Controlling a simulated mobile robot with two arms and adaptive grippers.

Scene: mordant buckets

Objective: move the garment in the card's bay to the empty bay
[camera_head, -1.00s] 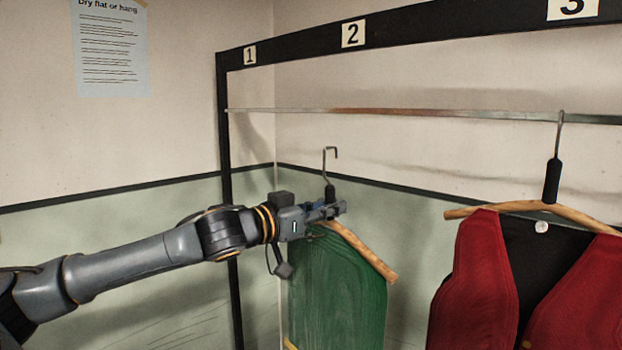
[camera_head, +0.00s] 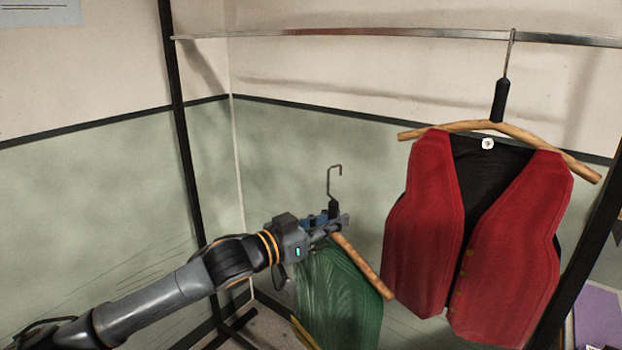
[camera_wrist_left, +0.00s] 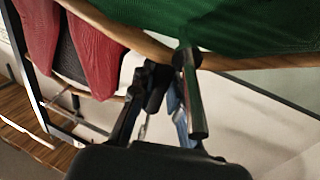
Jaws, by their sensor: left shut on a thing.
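A green garment (camera_head: 338,300) hangs on a wooden hanger (camera_head: 362,268) with a metal hook (camera_head: 334,180). My left gripper (camera_head: 338,224) is shut on the hanger's dark neck, and the hook is free of the rail, well below it. The left wrist view shows the jaws (camera_wrist_left: 172,85) at the hanger, with the green cloth (camera_wrist_left: 240,25) beyond. A red vest (camera_head: 425,230) with a black inside hangs by its hanger (camera_head: 545,142) from the rail (camera_head: 340,32), to the right. My right gripper is not in view. No card is visible now.
The black rack post (camera_head: 182,130) stands at left, and another black post (camera_head: 590,255) at right. The rail is bare left of the red vest. A purple item (camera_head: 598,318) lies at the lower right edge.

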